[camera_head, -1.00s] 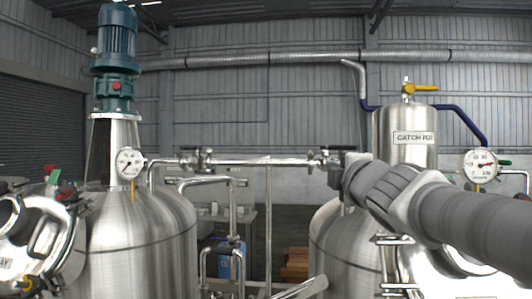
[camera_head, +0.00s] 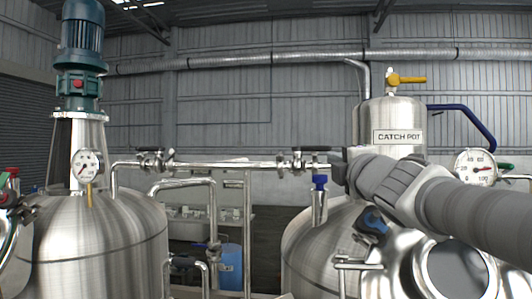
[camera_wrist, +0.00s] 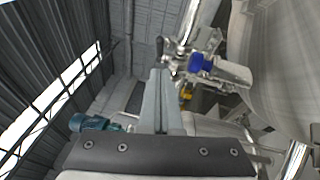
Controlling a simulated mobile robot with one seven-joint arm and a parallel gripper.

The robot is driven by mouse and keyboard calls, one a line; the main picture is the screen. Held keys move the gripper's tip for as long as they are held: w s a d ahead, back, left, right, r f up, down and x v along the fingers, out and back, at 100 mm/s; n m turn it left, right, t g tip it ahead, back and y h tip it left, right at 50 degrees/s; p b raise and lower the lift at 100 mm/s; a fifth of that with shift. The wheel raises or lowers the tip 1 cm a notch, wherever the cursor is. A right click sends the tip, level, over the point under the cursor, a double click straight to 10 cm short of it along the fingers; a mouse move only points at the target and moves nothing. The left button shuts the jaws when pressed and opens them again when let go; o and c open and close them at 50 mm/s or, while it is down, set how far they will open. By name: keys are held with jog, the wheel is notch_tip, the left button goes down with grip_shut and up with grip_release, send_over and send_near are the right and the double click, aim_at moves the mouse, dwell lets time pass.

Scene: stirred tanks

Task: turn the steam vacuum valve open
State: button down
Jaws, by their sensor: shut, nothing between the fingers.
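No label in view names the steam vacuum valve, so I cannot tell which valve it is. A horizontal steel pipe carries a dark-handled valve (camera_head: 152,158) at its left and another dark-handled valve (camera_head: 303,160) at its right. A blue-handled valve (camera_head: 320,183) stands just below the right one. In the wrist view a blue handle (camera_wrist: 200,64) and steel fittings show beyond my fingers. A yellow-handled valve (camera_head: 405,80) tops the catch pot. My gripper (camera_head: 338,170) is just right of the right pipe valve; its fingers (camera_wrist: 163,75) are shut and empty.
The catch pot (camera_head: 391,116) stands behind my arm. A steel tank (camera_head: 95,245) with a motor (camera_head: 83,45) is at left, and another tank (camera_head: 312,255) is below my gripper. Gauges (camera_head: 87,165) (camera_head: 475,167) flank the scene. A blue drum (camera_head: 230,268) stands between the tanks.

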aim_at(321, 150)
jog(key=w, duration=0.3)
jog(key=w+r+p, duration=0.1)
jog(key=w, duration=0.6)
jog(key=shift+w+a+r+p, duration=0.15)
jog(key=shift+a+r+p, duration=0.05)
jog(key=shift+p, duration=0.15)
jog(key=shift+w+d, duration=0.1)
jog(key=shift+d, duration=0.15)
jog(key=shift+w+d+p, duration=0.7)
jog(key=shift+w+d, duration=0.3)
jog(key=shift+d, duration=0.25)
jog(key=shift+s+f, duration=0.1)
jog(key=shift+s, duration=0.05)
